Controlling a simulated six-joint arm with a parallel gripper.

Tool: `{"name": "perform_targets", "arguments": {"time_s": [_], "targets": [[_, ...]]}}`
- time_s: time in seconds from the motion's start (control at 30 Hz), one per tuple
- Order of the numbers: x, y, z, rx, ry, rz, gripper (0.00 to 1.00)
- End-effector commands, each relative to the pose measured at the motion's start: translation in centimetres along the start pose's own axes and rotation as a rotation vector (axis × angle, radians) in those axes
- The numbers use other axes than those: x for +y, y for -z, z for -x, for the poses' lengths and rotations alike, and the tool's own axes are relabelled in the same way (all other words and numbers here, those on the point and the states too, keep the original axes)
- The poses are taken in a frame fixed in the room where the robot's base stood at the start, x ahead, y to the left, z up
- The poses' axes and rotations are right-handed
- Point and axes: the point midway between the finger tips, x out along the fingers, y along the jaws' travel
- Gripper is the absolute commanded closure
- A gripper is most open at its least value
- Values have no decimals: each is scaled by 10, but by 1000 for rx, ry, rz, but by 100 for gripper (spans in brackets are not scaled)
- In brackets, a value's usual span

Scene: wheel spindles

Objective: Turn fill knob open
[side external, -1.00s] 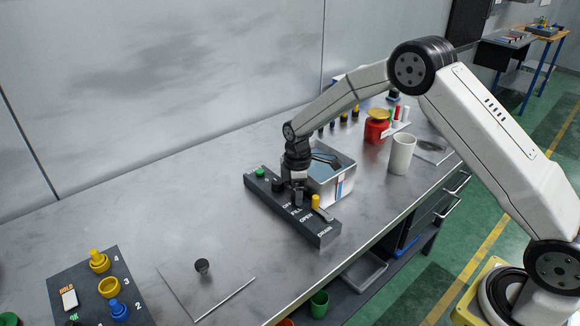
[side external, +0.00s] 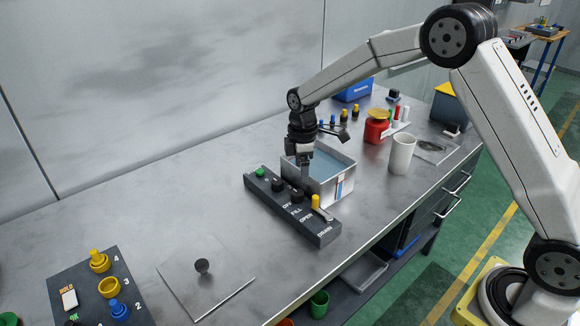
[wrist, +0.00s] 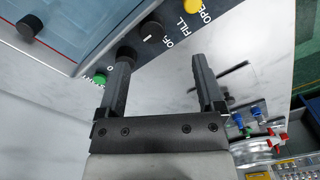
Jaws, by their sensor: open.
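The dark control panel (side external: 322,233) lies on the bench in front of a metal tank. It carries a green button (side external: 260,173), two black knobs and a yellow knob (side external: 315,201). The black knob (side external: 297,196) beside the FILL lettering also shows in the wrist view (wrist: 152,30), where a pale line marks its top. I cannot tell which setting that line points to. My gripper (side external: 304,178) is open and empty above the panel, beside the tank's near wall. In the wrist view its fingers (wrist: 160,62) are spread, with the left fingertip overlapping the other black knob (wrist: 127,54).
The tank (side external: 330,187) holds bluish liquid right behind the panel. A white cup (side external: 401,154) and a red container with a yellow top (side external: 376,128) stand to the right. A metal plate with a small dark knob (side external: 202,266) lies front left.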

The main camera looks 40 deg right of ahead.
Motion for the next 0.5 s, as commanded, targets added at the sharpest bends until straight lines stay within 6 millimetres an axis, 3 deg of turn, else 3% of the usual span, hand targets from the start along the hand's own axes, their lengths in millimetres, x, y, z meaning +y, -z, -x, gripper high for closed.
{"name": "perform_targets", "arguments": {"time_s": [0.5], "targets": [[-37, -24, 13, 30, -47, -231, 14]]}}
